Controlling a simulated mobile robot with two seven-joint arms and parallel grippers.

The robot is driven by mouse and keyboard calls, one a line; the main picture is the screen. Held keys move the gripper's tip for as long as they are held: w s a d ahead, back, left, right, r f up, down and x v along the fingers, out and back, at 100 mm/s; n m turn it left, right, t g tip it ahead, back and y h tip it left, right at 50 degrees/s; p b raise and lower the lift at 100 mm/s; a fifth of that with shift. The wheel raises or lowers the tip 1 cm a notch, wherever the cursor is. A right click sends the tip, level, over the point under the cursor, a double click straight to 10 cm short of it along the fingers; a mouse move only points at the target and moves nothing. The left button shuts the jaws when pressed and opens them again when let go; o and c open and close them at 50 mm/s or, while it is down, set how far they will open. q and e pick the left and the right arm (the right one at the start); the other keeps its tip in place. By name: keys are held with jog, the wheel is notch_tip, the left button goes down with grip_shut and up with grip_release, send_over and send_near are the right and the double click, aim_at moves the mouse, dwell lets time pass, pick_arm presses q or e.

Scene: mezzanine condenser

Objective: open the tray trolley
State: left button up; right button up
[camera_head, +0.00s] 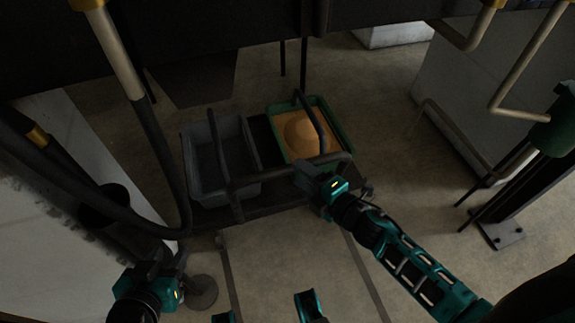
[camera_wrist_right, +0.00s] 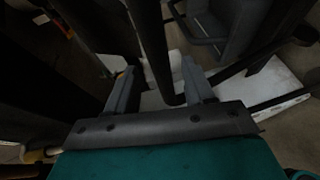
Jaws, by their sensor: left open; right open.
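The tray trolley (camera_head: 262,142) is a low dark frame in the middle of the head view. It carries a grey bin (camera_head: 183,160) on the left and a green-rimmed tray (camera_head: 341,134) with a rounded orange-brown heap on the right. A dark bar (camera_head: 275,169) runs across its near side. My right gripper (camera_head: 308,170) is at this bar's right part. In the right wrist view its open fingers (camera_wrist_right: 158,70) stand either side of a dark bar (camera_wrist_right: 152,45); I cannot tell whether they touch it. My left gripper (camera_head: 158,252) is open and empty at the lower left, apart from the trolley.
Dark hoses and a pale pipe (camera_head: 118,55) come down left of the trolley. A grey block (camera_head: 470,100) with rails and a post on a foot plate (camera_head: 502,235) stand on the right. A dark overhead structure spans the top. The floor (camera_head: 290,260) before the trolley is mostly clear.

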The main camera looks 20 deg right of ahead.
aim_at(288, 165)
jog(key=b+x, duration=0.1)
jog(key=x, duration=0.5)
grip_shut()
dwell(0.4)
